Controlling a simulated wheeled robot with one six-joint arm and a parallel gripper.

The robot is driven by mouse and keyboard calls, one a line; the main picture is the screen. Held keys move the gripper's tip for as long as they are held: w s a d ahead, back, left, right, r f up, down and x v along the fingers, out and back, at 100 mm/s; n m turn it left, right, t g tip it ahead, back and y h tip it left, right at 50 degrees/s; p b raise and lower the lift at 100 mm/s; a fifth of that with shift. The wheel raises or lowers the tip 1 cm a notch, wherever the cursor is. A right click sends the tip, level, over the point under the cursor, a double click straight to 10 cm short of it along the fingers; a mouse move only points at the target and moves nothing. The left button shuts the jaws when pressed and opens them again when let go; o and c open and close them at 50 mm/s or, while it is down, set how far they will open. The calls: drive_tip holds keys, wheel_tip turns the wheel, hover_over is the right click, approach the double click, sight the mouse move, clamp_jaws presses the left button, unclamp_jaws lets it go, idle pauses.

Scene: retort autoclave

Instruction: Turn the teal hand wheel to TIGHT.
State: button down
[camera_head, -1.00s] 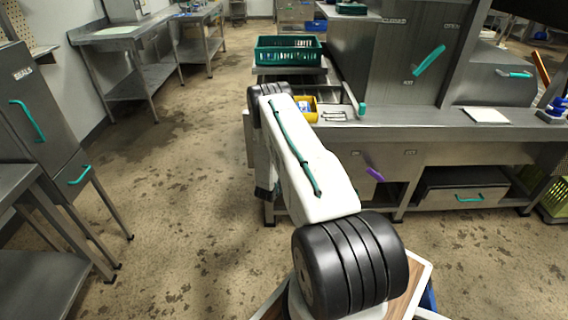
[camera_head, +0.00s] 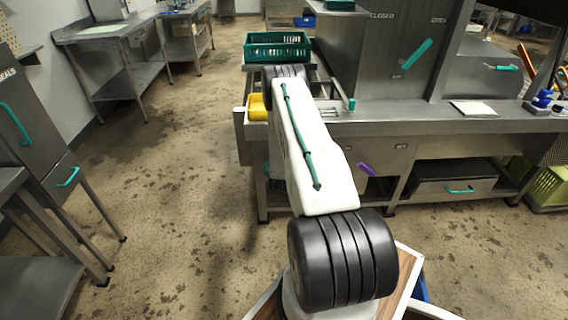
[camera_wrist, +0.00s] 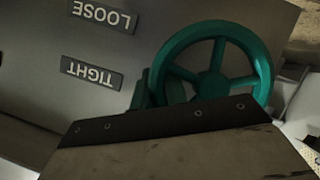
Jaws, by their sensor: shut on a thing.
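The teal hand wheel (camera_wrist: 258,55) shows in the wrist view, mounted at a grey metal panel. Its upper rim, hub and spokes are visible; its lower part is hidden behind my gripper. My gripper (camera_wrist: 185,118) fills the lower part of that view as a dark edge with bolts and a broad worn face, and is shut on the wheel. The contact itself is hidden. Left of the wheel are the TIGHT plate (camera_wrist: 91,73) and, above it, the LOOSE plate (camera_wrist: 103,16), both upside down in this view. In the head view my arm hides the gripper.
In the head view, a steel bench (camera_head: 420,117) runs to the right of my arm. A green crate (camera_head: 277,47) and a yellow bin (camera_head: 257,108) lie beyond my arm. A purple handle (camera_head: 367,170) sticks out below the bench. Open floor (camera_head: 180,190) lies to the left.

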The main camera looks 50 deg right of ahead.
wheel_tip(320, 180, down, 6)
drive_tip(key=w+a+m+t+y, duration=0.15)
drive_tip(key=m+t+y, duration=0.35)
drive_tip(key=m, duration=0.5)
drive_tip(key=w+a+r+m+t+h, duration=0.1)
drive_tip(key=w+a+m+t+h, duration=0.2)
drive_tip(key=m, duration=1.2)
drive_tip(key=shift+w+a+t+h, duration=0.45)
drive_tip(key=shift+w+t, duration=0.35)
drive_tip(key=shift+t, duration=0.8)
drive_tip(key=c, duration=1.7)
unclamp_jaws()
drive_tip(key=shift+r, duration=0.1)
drive_tip(key=v, duration=0.7)
drive_tip(key=shift+s+a+f, duration=0.15)
drive_tip(key=shift+s+f, duration=0.05)
drive_tip(key=shift+s, duration=0.1)
